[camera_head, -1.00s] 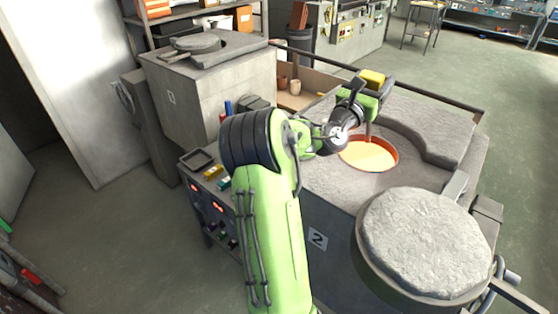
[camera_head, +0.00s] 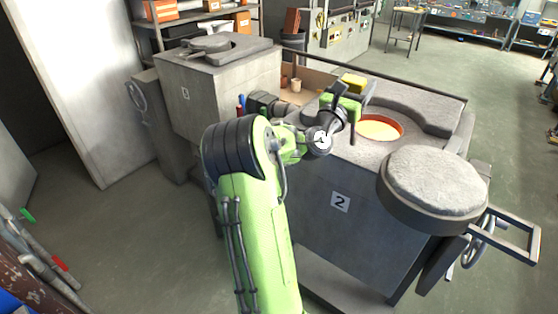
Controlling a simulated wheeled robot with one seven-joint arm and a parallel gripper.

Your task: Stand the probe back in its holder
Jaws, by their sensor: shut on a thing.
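My gripper (camera_head: 345,104), with green fingers, is beside the glowing round opening of the furnace marked 2. It is shut on the probe, whose yellow block-shaped top (camera_head: 353,82) shows above the fingers. A thin dark shaft (camera_head: 352,131) appears to hang below the fingers, at the left of the opening's orange rim. The shaft's lower end is hard to make out. I cannot make out the probe's holder.
The furnace opening (camera_head: 400,122) is uncovered and glows orange. Its thick round lid (camera_head: 436,183) is swung out at the front right. A second grey furnace block (camera_head: 205,105) stands at the left. Small cups (camera_head: 296,84) stand on a ledge behind. Floor is clear at the far right.

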